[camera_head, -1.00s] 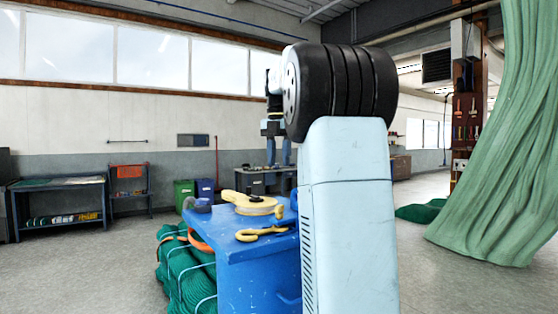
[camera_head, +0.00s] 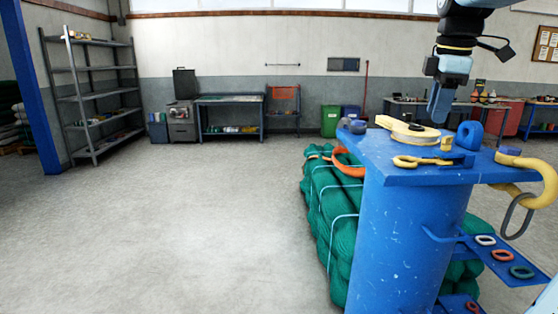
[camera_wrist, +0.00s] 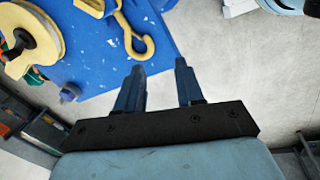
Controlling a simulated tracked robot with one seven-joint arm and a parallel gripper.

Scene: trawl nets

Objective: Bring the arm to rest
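My gripper (camera_head: 437,112) hangs from the arm at the upper right of the head view, fingers pointing down. There it appears just above or behind the blue workstand (camera_head: 385,168). In the wrist view, my gripper (camera_wrist: 160,68) has its two dark blue fingers apart, with nothing between them. The stand's blue top (camera_wrist: 100,45) and its edge lie beyond the fingertips, with grey floor to the right. Most of my arm is outside the head view.
On the stand lie a yellow spool (camera_head: 408,130), a yellow hook (camera_head: 420,161) and a large yellow hook with a ring (camera_head: 540,185). A strapped green net bundle (camera_head: 340,225) sits beside it. Floor (camera_head: 200,230) at left is clear; shelves (camera_head: 95,90) stand beyond.

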